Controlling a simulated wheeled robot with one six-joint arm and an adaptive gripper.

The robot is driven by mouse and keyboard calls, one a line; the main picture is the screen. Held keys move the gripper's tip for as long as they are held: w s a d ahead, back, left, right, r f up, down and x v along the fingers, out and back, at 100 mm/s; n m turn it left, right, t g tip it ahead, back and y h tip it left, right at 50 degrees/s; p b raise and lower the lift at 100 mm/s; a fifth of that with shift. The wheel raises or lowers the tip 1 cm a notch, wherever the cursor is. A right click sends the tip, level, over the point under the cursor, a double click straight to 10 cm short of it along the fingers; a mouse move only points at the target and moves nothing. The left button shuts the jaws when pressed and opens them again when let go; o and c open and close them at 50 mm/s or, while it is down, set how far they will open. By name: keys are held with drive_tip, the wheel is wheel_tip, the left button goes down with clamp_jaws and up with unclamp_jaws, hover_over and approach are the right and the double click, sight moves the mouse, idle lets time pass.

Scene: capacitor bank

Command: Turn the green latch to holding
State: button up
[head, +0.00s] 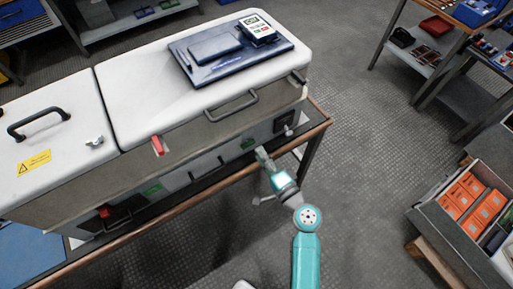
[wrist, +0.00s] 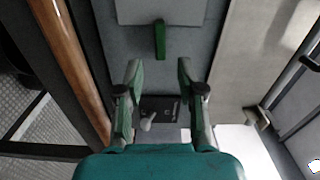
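The green latch (wrist: 160,39) shows in the wrist view as a short green bar on a grey plate, pointing along the picture's vertical. It lies beyond my fingertips, centred between them and apart from them. In the head view the green latch (head: 248,143) is a small patch on the front of the cabinet (head: 200,121), just up and left of my gripper (head: 262,155). My gripper (wrist: 159,66) is open and empty, its two fingers spread either side of the latch's line. Latch markings are too small to read.
A black plate with a pale knob (wrist: 150,121) sits between my fingers, further back. A wooden-edged ledge (head: 172,195) runs along the cabinet front. A red handle (head: 157,145) is further left.

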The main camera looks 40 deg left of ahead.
drive_tip(key=v, duration=0.7)
drive_tip(key=shift+d, duration=0.4)
drive_tip(key=shift+s, duration=0.2)
drive_tip(key=s+d+f+m+t+h, duration=0.1)
drive_tip(key=s+d+f+t+h, duration=0.35)
drive_tip(key=d, duration=0.65)
drive_tip(key=s+d+f+t+h, duration=0.1)
drive_tip(key=s+d+f+h, duration=0.2)
drive_tip(key=s+d+h, duration=0.6)
drive_tip(key=s+d+r+n+t+h, duration=0.2)
drive_tip(key=s+d+r+n+h, duration=0.1)
drive_tip(key=s+d+r, duration=1)
wheel_tip(320, 180, up, 3)
drive_tip(key=shift+s+f+n, duration=0.2)
drive_tip(key=shift+s+n, duration=0.1)
drive_tip(key=shift+n, duration=0.6)
